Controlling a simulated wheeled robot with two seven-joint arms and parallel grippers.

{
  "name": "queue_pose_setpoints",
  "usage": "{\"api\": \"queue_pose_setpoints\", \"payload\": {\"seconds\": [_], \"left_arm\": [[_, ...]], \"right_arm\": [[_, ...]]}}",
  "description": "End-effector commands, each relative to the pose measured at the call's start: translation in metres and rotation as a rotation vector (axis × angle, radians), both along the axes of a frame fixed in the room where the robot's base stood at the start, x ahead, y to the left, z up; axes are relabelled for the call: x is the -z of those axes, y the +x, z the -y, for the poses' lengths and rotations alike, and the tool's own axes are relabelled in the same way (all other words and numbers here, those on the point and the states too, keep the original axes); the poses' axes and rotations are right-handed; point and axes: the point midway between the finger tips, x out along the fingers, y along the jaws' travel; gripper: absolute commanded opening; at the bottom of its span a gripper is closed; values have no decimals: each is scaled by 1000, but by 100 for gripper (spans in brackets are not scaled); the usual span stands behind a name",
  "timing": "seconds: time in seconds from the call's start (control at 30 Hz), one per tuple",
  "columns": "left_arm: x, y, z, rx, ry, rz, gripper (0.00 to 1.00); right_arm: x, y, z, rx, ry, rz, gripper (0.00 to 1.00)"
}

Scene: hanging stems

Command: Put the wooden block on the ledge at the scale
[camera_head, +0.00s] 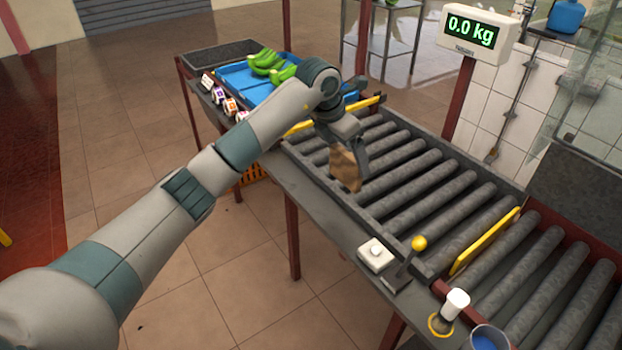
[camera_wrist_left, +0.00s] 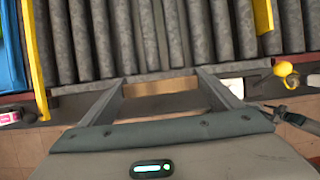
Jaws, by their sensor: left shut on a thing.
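The wooden block (camera_head: 345,168) is brown and appears at the end of my left gripper (camera_head: 350,160), at the near side rail of the roller conveyor. My left gripper points down and is shut on the block. In the left wrist view, the block (camera_wrist_left: 160,87) shows as a brown strip between the two spread fingers (camera_wrist_left: 162,100). I cannot tell whether the block touches the ledge (camera_head: 325,205) below it. The scale's display (camera_head: 470,35) reads 0.0 kg on a post behind the rollers (camera_head: 430,190). My right gripper is not in view.
Yellow bars (camera_head: 485,242) cross the rollers at either end of this section. A white button box (camera_head: 376,254) and a yellow-knobbed lever (camera_head: 418,244) stand on the near ledge. A blue tray (camera_head: 240,80) with green bananas (camera_head: 265,62) is at the far left.

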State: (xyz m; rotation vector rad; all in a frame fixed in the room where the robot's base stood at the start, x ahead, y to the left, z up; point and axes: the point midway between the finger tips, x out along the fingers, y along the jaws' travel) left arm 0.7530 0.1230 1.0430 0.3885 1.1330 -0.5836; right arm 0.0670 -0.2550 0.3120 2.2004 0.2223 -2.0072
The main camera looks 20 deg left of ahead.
Motion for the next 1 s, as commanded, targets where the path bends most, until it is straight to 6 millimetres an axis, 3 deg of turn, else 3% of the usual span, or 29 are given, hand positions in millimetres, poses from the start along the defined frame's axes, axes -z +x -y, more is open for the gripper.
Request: {"api": "queue_pose_setpoints", "payload": {"seconds": [0.5,0.7,1.0], "left_arm": [[50,22,-87,-3,0,-4,62],[60,26,-100,0,1,0,62],[61,26,-100,1,2,0,62]], "right_arm": [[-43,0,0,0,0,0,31],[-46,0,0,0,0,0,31],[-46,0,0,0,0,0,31]]}}
